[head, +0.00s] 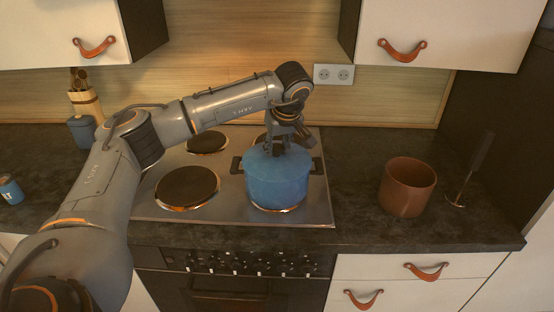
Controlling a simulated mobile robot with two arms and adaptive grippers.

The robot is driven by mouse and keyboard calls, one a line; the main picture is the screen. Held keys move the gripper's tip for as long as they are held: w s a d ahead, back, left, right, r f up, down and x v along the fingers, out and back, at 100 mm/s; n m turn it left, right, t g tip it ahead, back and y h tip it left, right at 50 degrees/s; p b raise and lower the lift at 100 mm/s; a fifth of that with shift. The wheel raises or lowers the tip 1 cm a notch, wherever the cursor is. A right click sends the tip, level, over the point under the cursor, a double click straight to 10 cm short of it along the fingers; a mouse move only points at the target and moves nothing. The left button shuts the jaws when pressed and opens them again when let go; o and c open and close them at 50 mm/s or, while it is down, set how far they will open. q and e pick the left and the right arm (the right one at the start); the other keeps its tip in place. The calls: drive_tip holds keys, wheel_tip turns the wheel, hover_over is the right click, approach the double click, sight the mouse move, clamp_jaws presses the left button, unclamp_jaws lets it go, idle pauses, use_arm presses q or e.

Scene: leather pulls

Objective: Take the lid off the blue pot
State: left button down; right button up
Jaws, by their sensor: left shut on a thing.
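The blue pot (276,184) stands on the front right burner of the hob, with a dark handle on its left side. Its blue lid (262,158) appears to be on top of it; whether there is any gap between lid and rim is too small to tell. My left gripper (279,148) points down at the middle of the lid and is shut on the lid's knob, which the fingers hide. My right gripper is not in view.
A brown open pot (407,188) stands on the counter to the right, with a dark upright utensil (472,170) beside it. A utensil holder (86,104) and blue jar (82,131) stand at the back left. Counter between hob (232,207) and brown pot is clear. Cupboards hang above.

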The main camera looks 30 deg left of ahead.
sight(276, 143)
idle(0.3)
use_arm(q)
drive_tip(key=shift+r, duration=0.5)
wheel_tip(276, 143, up, 2)
drive_tip(key=shift+r+b, duration=0.15)
drive_tip(key=shift+b, duration=0.55)
drive_tip(key=s+d+r, duration=0.8)
drive_tip(key=s+r, duration=0.1)
drive_tip(key=s, duration=0.2)
drive_tip(key=shift+d+r+b, duration=0.35)
drive_tip(key=shift+b, duration=0.05)
